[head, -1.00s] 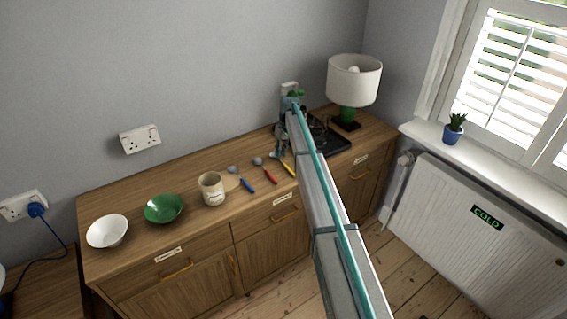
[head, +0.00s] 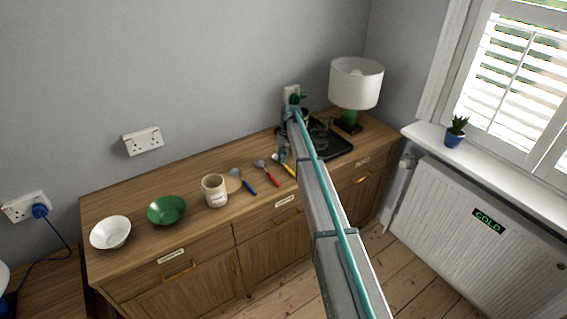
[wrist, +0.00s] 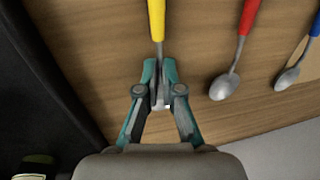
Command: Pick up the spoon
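A yellow-handled spoon (wrist: 157,20) lies on the wooden sideboard, and it also shows in the head view (head: 287,168). Its metal neck passes between the fingertips of my gripper (wrist: 160,72), and its head is mostly hidden between the fingers. The fingers are drawn close together on the neck, with the spoon still at the wood surface. A red-handled spoon (wrist: 224,86) and a blue-handled spoon (wrist: 287,78) lie to the right in the wrist view, apart from my gripper. In the head view my gripper (head: 283,154) is small and partly hidden by my arm.
A black tray (head: 335,150) and a white-shaded lamp (head: 356,84) stand at the right end of the sideboard. A cream mug (head: 215,192), a green bowl (head: 166,210) and a white bowl (head: 110,232) stand to the left. The wood between mug and back wall is clear.

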